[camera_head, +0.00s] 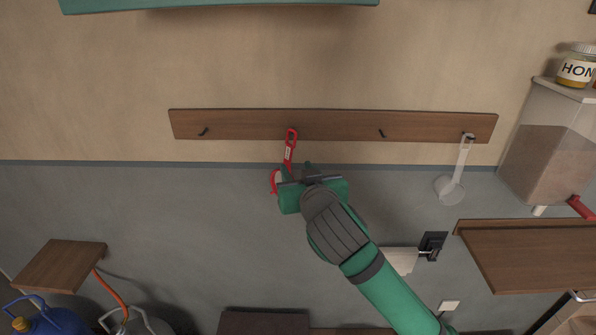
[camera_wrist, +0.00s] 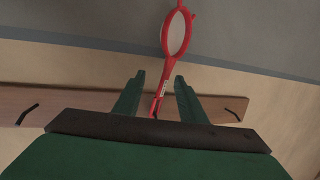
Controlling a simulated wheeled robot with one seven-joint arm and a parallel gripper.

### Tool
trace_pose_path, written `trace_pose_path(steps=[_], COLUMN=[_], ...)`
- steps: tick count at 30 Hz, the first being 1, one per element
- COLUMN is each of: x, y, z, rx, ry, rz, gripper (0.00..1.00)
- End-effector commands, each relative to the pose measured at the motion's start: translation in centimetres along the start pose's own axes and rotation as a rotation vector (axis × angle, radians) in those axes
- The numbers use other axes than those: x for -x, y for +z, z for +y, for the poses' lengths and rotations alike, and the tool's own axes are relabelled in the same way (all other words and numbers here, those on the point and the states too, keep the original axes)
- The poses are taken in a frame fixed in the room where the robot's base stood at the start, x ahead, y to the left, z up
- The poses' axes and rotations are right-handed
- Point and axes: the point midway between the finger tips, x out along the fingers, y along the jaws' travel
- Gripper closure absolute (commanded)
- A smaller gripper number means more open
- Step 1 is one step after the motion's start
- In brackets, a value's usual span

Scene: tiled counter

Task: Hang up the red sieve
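The red sieve (camera_head: 289,152) is upright against the wall, its looped handle end over the wooden rail (camera_head: 335,126) and its round part lower, partly behind my gripper. It seems to hang at a peg there, but the contact is hidden. In the wrist view the sieve's red ring (camera_wrist: 177,32) is at the top and its handle runs down between my fingers. My gripper (camera_head: 300,172) is in front of the sieve, below the rail. Its fingers (camera_wrist: 158,100) are spread, with gaps on both sides of the handle.
Bare pegs stick out at the rail's left (camera_head: 203,131) and right of centre (camera_head: 381,133). A white ladle (camera_head: 453,180) hangs at the rail's right end. A dispenser (camera_head: 545,145) with a honey jar (camera_head: 576,68) stands at the right. A green cabinet edge (camera_head: 220,4) is above.

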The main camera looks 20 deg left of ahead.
Motion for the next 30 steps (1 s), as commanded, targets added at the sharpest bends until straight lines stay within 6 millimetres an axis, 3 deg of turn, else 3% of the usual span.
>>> trace_pose_path(steps=[5,21,30], x=[1.0,9.8,10.9], y=[0.0,0.0,0.0], z=[0.1,0.1,0.0], rx=[0.000,0.002,0.000], ry=[0.001,0.001,-0.001], rz=[0.001,0.002,0.000], gripper=[0.63,0.63,0.63])
